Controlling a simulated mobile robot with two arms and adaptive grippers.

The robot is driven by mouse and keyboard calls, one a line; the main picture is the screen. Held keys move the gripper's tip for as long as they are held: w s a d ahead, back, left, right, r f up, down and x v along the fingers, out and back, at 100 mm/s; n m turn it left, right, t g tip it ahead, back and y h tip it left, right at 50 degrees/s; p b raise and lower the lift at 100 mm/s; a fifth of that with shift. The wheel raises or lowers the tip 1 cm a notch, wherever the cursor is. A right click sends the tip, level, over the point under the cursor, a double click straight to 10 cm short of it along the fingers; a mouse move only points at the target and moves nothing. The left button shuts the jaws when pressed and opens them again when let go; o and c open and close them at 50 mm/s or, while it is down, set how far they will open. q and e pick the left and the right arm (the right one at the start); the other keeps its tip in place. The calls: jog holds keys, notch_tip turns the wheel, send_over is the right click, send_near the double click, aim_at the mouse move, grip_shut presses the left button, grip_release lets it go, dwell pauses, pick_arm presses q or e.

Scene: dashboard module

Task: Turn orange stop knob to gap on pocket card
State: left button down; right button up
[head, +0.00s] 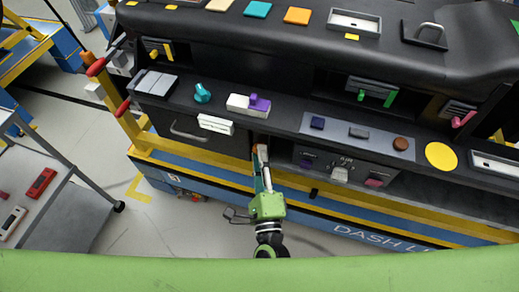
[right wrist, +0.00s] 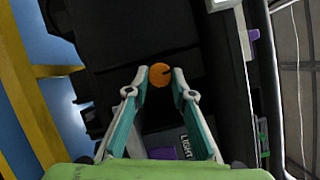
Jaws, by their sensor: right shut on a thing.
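The orange stop knob (right wrist: 161,76) is a round disc with a short dark mark running from near its middle toward the right in the right wrist view. My right gripper (right wrist: 160,82) is shut on it, with one teal finger at each side. In the head view my right gripper (head: 262,150) reaches the dashboard's front below the shelf and mostly hides the knob. A white card-like piece (head: 215,124) stands at the shelf's front edge, left of the gripper. I cannot tell whether it is the pocket card, and no gap is readable. My left gripper is not in view.
A purple and white switch (head: 249,104) and a teal knob (head: 202,93) sit on the shelf above. A yellow rail (head: 330,208) runs along the front. A grey cart (head: 75,215) stands left.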

jog(key=shift+r+n+g+p, duration=0.15)
jog(key=shift+n+g+p, duration=0.25)
jog(key=shift+n+p, duration=0.9)
jog(key=shift+r+n+g+p, duration=0.1)
jog(key=shift+n+g+p, duration=0.5)
jog(key=shift+p, duration=1.1)
jog(key=o, duration=1.1)
jog(key=shift+o, duration=0.2)
jog(key=s+d, duration=0.1)
jog(key=s, duration=1.1)
jog(key=shift+d+r, duration=0.15)
jog(key=shift+r, duration=0.1)
